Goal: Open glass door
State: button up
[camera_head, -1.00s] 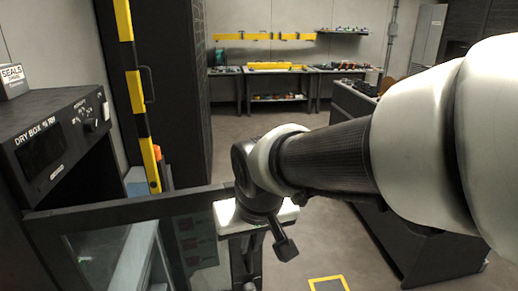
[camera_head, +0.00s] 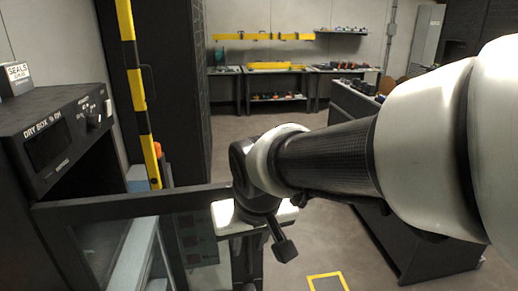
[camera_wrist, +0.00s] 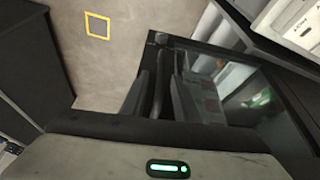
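The glass door (camera_head: 125,204) belongs to the dry box at the left of the head view. It has a dark frame and a clear pane and stands swung out from the box. In the wrist view its pane (camera_wrist: 235,92) and frame lie right of the fingers. The dark upright handle bar (camera_wrist: 160,80) stands between my fingers. My gripper (camera_wrist: 161,98) appears shut on this handle, though dark finger against dark bar makes contact hard to see. In the head view my wrist hides the fingertips and handle.
The dry box (camera_head: 62,140) with its control panel stands at the left. A black-and-yellow post (camera_head: 137,90) rises behind the door. A yellow floor square (camera_head: 327,283) lies on open floor. Workbenches line the far wall.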

jog(key=p+v, duration=0.2)
jog(key=v, duration=1.5)
jog(key=shift+r, duration=0.2)
jog(key=s+d+f+m+t+h+p, duration=0.1)
jog(key=d+p, duration=0.6)
jog(key=d, duration=0.7)
jog(key=s+m, duration=0.1)
jog(key=m, duration=0.1)
jog(key=shift+s+d+f+m+p, duration=0.2)
jog(key=shift+s+d+m+p, duration=0.1)
jog(key=shift+p, duration=0.1)
